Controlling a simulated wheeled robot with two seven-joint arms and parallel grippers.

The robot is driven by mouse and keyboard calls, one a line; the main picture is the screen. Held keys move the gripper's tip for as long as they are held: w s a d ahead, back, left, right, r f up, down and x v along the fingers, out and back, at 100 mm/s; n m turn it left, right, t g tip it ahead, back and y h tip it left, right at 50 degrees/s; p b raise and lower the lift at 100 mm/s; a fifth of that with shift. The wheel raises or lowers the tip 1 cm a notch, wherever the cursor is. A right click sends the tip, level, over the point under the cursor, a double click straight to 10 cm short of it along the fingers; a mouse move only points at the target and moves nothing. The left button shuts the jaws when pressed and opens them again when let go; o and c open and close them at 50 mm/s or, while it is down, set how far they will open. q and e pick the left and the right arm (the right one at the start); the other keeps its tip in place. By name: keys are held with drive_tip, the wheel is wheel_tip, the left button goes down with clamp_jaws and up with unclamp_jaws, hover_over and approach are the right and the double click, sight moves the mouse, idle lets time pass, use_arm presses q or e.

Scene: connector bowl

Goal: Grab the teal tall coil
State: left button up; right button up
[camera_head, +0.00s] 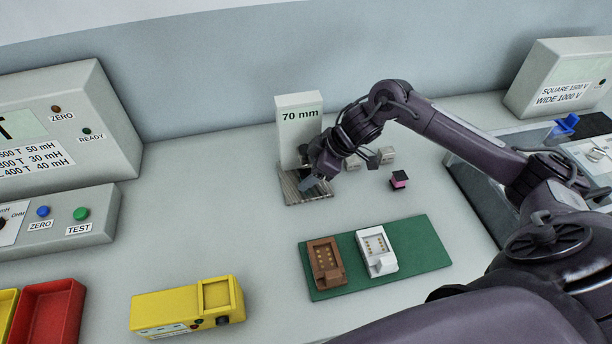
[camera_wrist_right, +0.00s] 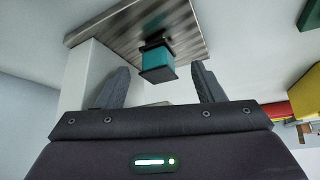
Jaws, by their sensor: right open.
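The teal tall coil (camera_wrist_right: 157,62), with dark end caps, shows in the right wrist view on a streaked grey-brown plate (camera_wrist_right: 192,22). My right gripper (camera_wrist_right: 160,75) is open, with one finger on each side of the coil in that view and visible gaps between. I cannot tell how far down the fingers reach along it. In the head view my right gripper (camera_head: 318,184) is low over the plate (camera_head: 291,195), in front of the white 70 mm block (camera_head: 299,117). The coil cannot be made out clearly there. My left gripper is not in view.
The 70 mm block (camera_wrist_right: 82,78) stands close beside the gripper. A pink-and-black part (camera_head: 399,180) and small pale parts (camera_head: 387,154) lie to the right. A green mat (camera_head: 425,247) holds brown and white sockets. A yellow device (camera_head: 175,309) stands at front left. The table's left-middle is clear.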

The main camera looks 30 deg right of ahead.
drive_tip(key=shift+c, duration=0.4)
drive_tip(key=c, duration=1.1)
drive_tip(key=shift+o, duration=0.2)
